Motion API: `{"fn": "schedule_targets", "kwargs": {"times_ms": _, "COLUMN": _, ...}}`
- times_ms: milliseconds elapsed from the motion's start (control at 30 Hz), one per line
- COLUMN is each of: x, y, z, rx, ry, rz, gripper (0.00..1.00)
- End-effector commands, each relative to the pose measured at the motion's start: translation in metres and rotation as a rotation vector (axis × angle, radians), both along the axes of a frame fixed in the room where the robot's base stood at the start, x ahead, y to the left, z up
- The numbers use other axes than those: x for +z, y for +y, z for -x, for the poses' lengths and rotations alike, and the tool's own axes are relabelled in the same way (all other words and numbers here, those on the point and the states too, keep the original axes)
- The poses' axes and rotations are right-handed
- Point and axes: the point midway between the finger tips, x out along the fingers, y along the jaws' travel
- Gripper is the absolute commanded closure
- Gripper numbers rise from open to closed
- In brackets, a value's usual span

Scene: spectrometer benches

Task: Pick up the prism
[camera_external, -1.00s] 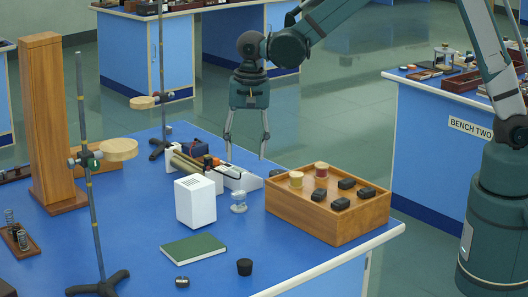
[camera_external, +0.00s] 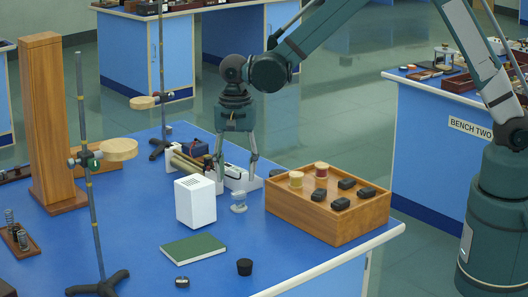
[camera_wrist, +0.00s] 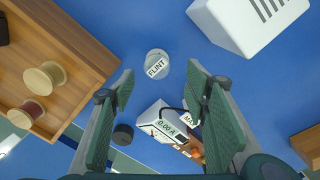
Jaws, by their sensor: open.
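A small clear round piece (camera_external: 239,203) stands on the blue bench between the white box and the wooden tray. In the wrist view it shows from above as a pale disc with a FLINT label (camera_wrist: 157,66). It may be the prism, but its shape is too small to tell. My gripper (camera_external: 237,184) is open and empty, pointing down just above and behind it in the outside view. In the wrist view the piece lies just beyond the gap between my fingertips (camera_wrist: 163,82), apart from both fingers.
A white vented box (camera_external: 195,203) stands close on the left. A wooden tray (camera_external: 306,225) with spools and black blocks is close on the right. A meter reading 0.00 A (camera_wrist: 166,122) is just behind. A green book (camera_external: 194,248) lies in front.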

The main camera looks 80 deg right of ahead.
Motion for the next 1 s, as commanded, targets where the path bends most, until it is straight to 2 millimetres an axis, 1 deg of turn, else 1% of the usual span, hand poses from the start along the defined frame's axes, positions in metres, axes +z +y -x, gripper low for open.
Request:
{"fn": "schedule_targets", "kwargs": {"times_ms": 233, "x": -0.019, "y": 0.0, "z": 0.0, "rx": 0.0, "ry": 0.0, "rz": 0.0, "gripper": 0.54}}
{"fn": "schedule_targets", "kwargs": {"times_ms": 600, "x": -0.022, "y": 0.0, "z": 0.001, "rx": 0.0, "ry": 0.0, "rz": 0.0, "gripper": 0.54}}
{"fn": "schedule_targets", "kwargs": {"times_ms": 733, "x": -0.027, "y": 0.0, "z": 0.001, "rx": 0.0, "ry": 0.0, "rz": 0.0, "gripper": 0.54}}
{"fn": "schedule_targets", "kwargs": {"times_ms": 867, "x": -0.038, "y": 0.0, "z": 0.003, "rx": 0.0, "ry": 0.0, "rz": 0.0, "gripper": 0.54}}
{"fn": "schedule_targets", "kwargs": {"times_ms": 1000, "x": -0.054, "y": 0.0, "z": 0.006, "rx": 0.0, "ry": 0.0, "rz": 0.0, "gripper": 0.54}}
